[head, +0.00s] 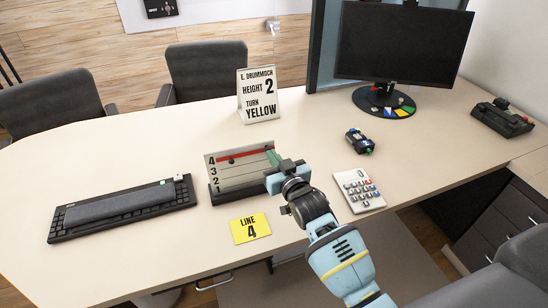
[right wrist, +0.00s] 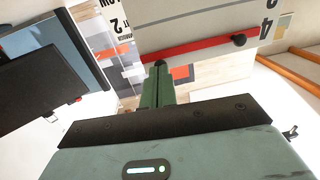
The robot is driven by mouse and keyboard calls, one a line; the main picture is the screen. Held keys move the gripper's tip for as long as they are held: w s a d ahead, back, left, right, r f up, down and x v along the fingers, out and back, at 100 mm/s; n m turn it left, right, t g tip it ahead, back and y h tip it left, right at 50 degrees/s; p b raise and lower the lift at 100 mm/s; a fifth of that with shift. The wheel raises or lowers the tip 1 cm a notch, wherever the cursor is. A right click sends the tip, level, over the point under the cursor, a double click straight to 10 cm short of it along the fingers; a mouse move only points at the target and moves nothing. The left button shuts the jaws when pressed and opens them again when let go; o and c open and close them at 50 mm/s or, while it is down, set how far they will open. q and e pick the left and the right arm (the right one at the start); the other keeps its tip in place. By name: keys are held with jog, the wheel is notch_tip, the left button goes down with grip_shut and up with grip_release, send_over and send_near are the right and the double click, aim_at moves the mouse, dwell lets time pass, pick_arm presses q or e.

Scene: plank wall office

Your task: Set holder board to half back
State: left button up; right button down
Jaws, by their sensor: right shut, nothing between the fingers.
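The holder board (head: 238,176) is a pale panel numbered 4 at the top down to 1, set in a dark base on the desk. A red strip (head: 245,155) with a dark knob lies across it near the 4. The board leans back somewhat; its exact angle is unclear. In the right wrist view the board (right wrist: 190,25) is upside down, with the red strip (right wrist: 200,48) along its edge. My right gripper (head: 273,157) is shut and empty at the board's upper right edge. Its green fingertips (right wrist: 160,66) appear close to the strip's end; contact is unclear. My left gripper is out of view.
A yellow "LINE 4" card (head: 250,228) lies in front of the board. A sign (head: 258,94) reads height 2, turn yellow. A monitor (head: 402,42) stands at the back.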

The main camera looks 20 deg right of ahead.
aim_at(268, 143)
jog(key=shift+w, duration=0.2)
jog(key=w, duration=0.5)
jog(key=shift+r+b, duration=0.3)
jog(key=shift+r, duration=0.05)
jog(key=shift+w+r, duration=0.1)
jog(key=shift+w, duration=0.1)
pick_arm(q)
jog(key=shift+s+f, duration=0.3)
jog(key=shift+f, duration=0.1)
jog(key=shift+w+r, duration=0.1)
